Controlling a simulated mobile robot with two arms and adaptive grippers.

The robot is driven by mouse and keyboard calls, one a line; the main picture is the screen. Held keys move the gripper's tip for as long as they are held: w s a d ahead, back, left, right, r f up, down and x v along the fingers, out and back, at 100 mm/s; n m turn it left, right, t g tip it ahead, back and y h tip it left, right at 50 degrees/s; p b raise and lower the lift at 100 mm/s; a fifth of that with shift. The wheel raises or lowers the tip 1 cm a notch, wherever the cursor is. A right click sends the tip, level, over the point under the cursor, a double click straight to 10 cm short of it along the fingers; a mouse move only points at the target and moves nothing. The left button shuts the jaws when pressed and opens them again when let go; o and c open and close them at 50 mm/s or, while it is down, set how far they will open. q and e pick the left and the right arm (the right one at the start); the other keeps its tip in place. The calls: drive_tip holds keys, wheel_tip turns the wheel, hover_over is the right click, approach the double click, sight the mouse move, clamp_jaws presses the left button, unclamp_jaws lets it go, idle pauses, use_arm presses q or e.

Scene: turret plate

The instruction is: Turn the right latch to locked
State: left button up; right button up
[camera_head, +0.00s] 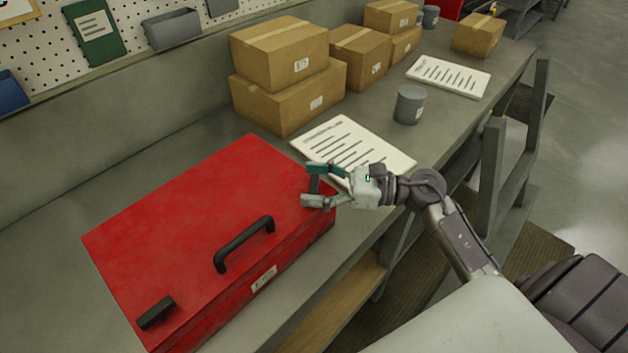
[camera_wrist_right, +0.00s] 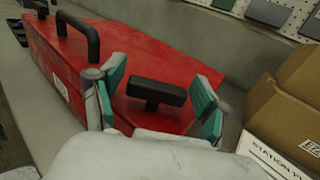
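A red toolbox (camera_head: 190,215) lies closed on the bench, with a black handle (camera_head: 245,243) on its lid. The left latch (camera_head: 156,312), a short black bar, sits near the box's near left corner. My right gripper (camera_head: 310,185) is at the box's right end, its teal-padded fingers apart. In the right wrist view, the right latch (camera_wrist_right: 157,92), a black T-shaped bar, stands between the spread fingers (camera_wrist_right: 158,98), with visible gaps on both sides. In the head view the fingers largely hide this latch. My left gripper is out of view.
A printed sheet (camera_head: 335,140) lies beside the box, close to my right gripper. Cardboard boxes (camera_head: 290,100) and a grey can (camera_head: 409,104) stand farther along the bench. A pegboard wall (camera_head: 130,40) runs behind the bench.

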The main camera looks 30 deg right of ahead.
drive_tip(key=c, duration=0.8)
drive_tip(key=shift+o, duration=0.2)
drive_tip(key=shift+m+t+h, duration=0.3)
drive_tip(key=shift+t, duration=0.1)
drive_tip(key=shift+m+t+h+p, duration=0.35)
drive_tip(key=shift+m+t+h, duration=0.25)
drive_tip(key=shift+t, duration=0.1)
drive_tip(key=shift+r+m+t+h+p, duration=0.2)
drive_tip(key=shift+m+t+h+p, duration=0.4)
drive_tip(key=shift+m+t+h, duration=0.15)
drive_tip(key=m+t+h+p, duration=0.2)
drive_tip(key=h+p, duration=0.1)
drive_tip(key=h, duration=0.1)
drive_tip(key=shift+r+m+t, duration=0.1)
drive_tip(key=shift+m+t, duration=0.15)
drive_tip(key=shift+m, duration=0.1)
drive_tip(key=shift+m+t+h+p, duration=0.4)
drive_tip(key=shift+m+h+p, duration=0.3)
drive_tip(key=shift+h+p, duration=0.35)
drive_tip(key=shift+f, duration=0.2)
